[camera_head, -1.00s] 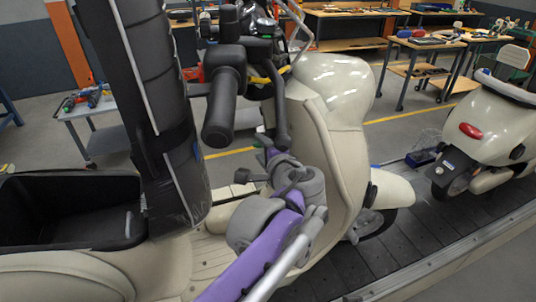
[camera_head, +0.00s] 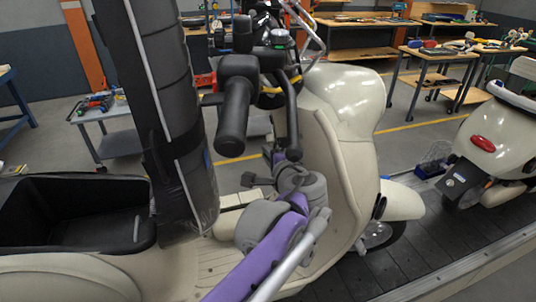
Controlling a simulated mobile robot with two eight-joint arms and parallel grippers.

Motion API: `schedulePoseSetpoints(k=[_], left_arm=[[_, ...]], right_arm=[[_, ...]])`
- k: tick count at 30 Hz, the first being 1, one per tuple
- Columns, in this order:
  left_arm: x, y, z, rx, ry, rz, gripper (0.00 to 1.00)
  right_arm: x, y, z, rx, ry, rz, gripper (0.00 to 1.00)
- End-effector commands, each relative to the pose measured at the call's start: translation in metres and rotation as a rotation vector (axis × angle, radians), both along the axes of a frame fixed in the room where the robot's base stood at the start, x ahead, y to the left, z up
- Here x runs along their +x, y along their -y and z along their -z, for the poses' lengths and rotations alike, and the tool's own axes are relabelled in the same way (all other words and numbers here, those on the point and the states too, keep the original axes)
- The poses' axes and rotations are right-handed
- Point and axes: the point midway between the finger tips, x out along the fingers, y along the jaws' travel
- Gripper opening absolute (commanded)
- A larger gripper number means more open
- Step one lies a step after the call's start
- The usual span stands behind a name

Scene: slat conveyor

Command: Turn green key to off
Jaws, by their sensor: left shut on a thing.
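A cream scooter (camera_head: 345,95) stands side-on in front of me. Its black handlebar grip (camera_head: 234,117) and brake lever (camera_head: 291,125) hang over the footwell. My left arm, purple and grey, reaches up from the bottom middle to the inner side of the front shield. My left gripper (camera_head: 272,154) is at the arm's far end, below the handlebar and close to the shield, shut on the green key. Its fingertips and the key are largely hidden, so the key's angle cannot be told. My right gripper is not in view.
A black open bin (camera_head: 75,180) and a tall black padded column (camera_head: 160,100) are at the left. A second cream scooter (camera_head: 495,135) stands on the dark slat conveyor (camera_head: 420,230) at the right. Workbenches (camera_head: 365,25) and a grey cart (camera_head: 118,143) stand behind.

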Motion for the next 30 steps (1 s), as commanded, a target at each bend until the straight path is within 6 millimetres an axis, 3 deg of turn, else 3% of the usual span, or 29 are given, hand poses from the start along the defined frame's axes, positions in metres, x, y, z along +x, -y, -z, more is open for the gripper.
schedulePoseSetpoints(k=[1,3,11,19,20,25,30], left_arm=[[-0.0001,0.0000,0.0002,0.000,0.000,0.000,0.10],[-0.0001,0.0000,0.0002,0.000,0.000,0.000,0.00],[0.0000,-0.0001,0.0011,0.007,0.022,0.002,0.00],[0.0000,-0.0007,0.0036,0.070,0.214,0.025,0.00],[-0.0001,-0.0007,0.0027,0.068,0.209,0.025,0.17],[0.0001,-0.0005,0.0029,0.067,0.207,0.025,0.47],[0.0002,-0.0005,0.0027,0.067,0.207,0.025,0.47]], right_arm=[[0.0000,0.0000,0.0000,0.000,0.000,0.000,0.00],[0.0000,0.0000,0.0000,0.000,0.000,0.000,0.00],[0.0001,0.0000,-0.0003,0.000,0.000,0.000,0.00],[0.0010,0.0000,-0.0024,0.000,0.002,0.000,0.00],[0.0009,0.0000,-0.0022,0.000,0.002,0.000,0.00],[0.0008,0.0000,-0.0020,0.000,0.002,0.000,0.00],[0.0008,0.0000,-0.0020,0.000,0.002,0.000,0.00]])
